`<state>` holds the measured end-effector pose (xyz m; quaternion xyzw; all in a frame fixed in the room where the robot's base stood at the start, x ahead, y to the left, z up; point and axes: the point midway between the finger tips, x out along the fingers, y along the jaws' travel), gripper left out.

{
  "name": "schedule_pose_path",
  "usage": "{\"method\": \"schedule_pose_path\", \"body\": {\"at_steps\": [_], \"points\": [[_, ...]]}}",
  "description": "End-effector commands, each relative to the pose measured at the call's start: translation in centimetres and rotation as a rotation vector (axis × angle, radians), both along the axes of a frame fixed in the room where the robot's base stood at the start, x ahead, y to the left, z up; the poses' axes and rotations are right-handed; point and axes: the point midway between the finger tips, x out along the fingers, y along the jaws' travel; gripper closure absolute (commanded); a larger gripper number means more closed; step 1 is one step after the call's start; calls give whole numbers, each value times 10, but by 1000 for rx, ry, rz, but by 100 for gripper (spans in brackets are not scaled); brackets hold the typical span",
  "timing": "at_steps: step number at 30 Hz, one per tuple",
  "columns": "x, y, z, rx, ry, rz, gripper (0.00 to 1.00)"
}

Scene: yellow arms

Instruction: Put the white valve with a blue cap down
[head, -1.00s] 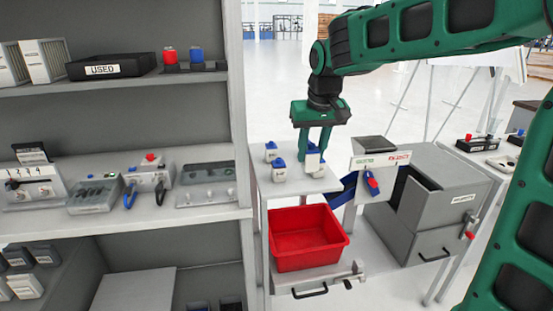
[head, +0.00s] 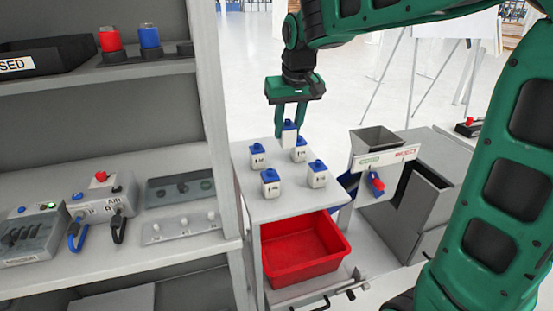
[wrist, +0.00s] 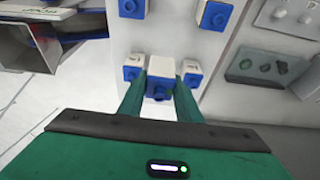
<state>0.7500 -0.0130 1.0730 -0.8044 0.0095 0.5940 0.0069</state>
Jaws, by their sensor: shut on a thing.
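My gripper (head: 290,130) is shut on a white valve with a blue cap (head: 289,138), held upright over the back part of a small white table (head: 292,207). In the wrist view the held valve (wrist: 160,73) sits between my green fingertips (wrist: 160,88).
A red bin (head: 288,275) sits below the tabletop. A grey hopper with a green and red label (head: 385,158) stands right of the table. A grey shelf unit (head: 205,120) rises close on the left. The table's middle has bare space between the standing valves.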

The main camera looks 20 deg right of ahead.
Motion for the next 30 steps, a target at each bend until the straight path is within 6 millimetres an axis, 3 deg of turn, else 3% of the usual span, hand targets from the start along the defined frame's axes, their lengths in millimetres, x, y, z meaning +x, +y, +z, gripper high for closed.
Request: {"method": "schedule_pose_path", "body": {"at_steps": [6, 14, 19, 30], "points": [[-1, 14, -38, -1, 3, 20, 93], [-1, 18, -56, -1, 3, 26, 93], [-1, 19, -79, -1, 4, 26, 93], [0, 18, -86, 0, 0, 26, 93]]}}
